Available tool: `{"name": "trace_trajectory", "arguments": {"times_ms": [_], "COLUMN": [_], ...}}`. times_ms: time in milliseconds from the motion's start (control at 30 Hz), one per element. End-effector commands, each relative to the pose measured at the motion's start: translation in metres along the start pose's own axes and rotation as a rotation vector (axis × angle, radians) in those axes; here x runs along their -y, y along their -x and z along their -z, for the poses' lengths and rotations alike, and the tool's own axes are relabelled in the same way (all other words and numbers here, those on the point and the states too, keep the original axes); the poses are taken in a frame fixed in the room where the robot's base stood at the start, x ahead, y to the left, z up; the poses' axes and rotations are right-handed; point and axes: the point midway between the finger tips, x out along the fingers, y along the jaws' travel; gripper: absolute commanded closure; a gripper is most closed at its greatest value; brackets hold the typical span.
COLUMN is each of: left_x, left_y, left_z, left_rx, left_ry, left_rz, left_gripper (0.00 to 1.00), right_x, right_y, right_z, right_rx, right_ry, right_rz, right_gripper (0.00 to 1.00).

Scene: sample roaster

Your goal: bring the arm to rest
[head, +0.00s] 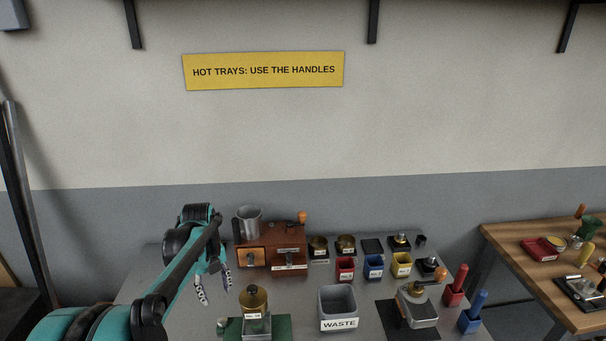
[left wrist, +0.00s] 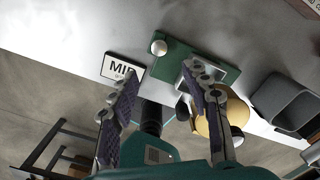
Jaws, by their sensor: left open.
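My left arm comes in from the lower left in the head view. Its gripper (head: 214,287) is open and empty, fingers pointing down, above the left part of the grey table (head: 165,275). In the left wrist view the two fingers of the gripper (left wrist: 163,82) stand apart with nothing between them. A green base (head: 279,328) with a brass-topped grinder or jar (head: 254,300) stands to the right of the gripper; the base (left wrist: 215,66) also shows beyond the fingers in the wrist view. My right gripper is not in view.
A brown wooden roaster (head: 286,243) with a grey cup (head: 248,222) stands behind the gripper. A grey WASTE bin (head: 338,302), small coloured bins (head: 374,266) and a metal device (head: 416,310) stand to the right. A MID card (left wrist: 124,68) lies by the green base.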

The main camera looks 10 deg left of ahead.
Motion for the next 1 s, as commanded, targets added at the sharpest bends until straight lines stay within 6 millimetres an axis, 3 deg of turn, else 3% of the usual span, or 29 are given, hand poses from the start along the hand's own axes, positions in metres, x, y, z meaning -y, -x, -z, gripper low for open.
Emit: {"name": "trace_trajectory", "arguments": {"times_ms": [167, 467, 733, 900, 1000], "left_x": [0.001, -0.011, -0.032, -0.041, -0.043], "left_y": [0.022, 0.054, 0.045, 0.033, 0.029], "left_z": [0.035, 0.129, 0.203, 0.228, 0.234], "left_rx": [0.054, 0.095, -0.087, -0.241, -0.297], "left_ry": [0.266, 1.081, 1.789, 2.078, 2.164], "left_rz": [0.05, 0.298, 0.565, 0.662, 0.687], "left_gripper": [0.52, 0.52, 0.52, 0.52, 0.52], "right_x": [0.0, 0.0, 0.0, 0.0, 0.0], "right_y": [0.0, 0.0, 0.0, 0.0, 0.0], "right_z": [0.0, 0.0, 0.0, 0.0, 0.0], "right_rx": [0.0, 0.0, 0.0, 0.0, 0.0], "right_ry": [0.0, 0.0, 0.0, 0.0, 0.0], "right_rz": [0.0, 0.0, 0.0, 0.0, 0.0], "right_gripper": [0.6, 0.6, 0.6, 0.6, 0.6]}}
